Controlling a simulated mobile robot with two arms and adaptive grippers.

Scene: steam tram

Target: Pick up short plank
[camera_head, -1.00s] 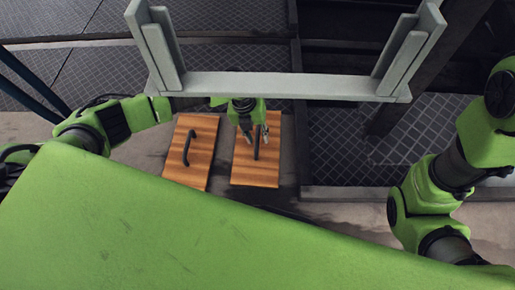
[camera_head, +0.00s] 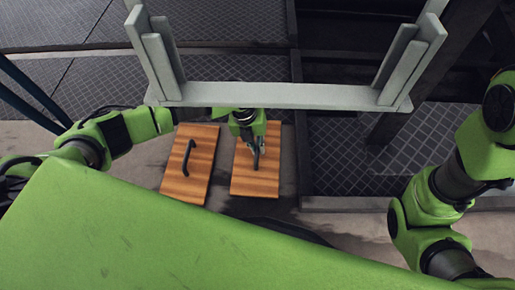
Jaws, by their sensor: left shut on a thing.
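Two short wooden planks with black handles lie side by side on the floor beyond my green body. The left plank (camera_head: 199,178) has its handle free. The right plank (camera_head: 268,183) has my left gripper (camera_head: 256,158) over it, shut on its handle. The handle is mostly hidden by the fingers. I cannot tell whether the right plank is lifted. My right arm is at the right edge, and its gripper is not in view.
A grey metal frame (camera_head: 275,95) with upright posts stretches across the view above the planks. Dark textured floor plates (camera_head: 340,150) lie to the right and behind. A dark post (camera_head: 425,85) stands at the right.

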